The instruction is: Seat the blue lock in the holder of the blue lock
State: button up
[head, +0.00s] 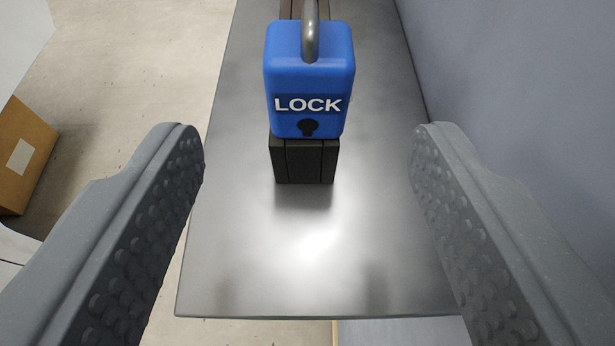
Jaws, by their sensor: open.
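The blue lock (309,85) is a block with a grey shackle, the white word LOCK and a black keyhole on its front. It stands upright on or in a dark block (304,163) with grooves, which looks like its holder; the lock hides the top of this block, so I cannot tell how deep it sits. My gripper (308,150) is open, with one studded grey finger at each side of the picture. The fingers are wide apart and nothing is between their pads; the lock is ahead of them, touching neither.
The lock and block are on a grey metal table (230,250) with its near edge below them. A grey-blue wall (510,80) runs along the right. A cardboard box (22,150) is on the floor at the left. The metal in front of the block is clear.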

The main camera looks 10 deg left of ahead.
jog(key=v, duration=0.5)
dwell(0.6)
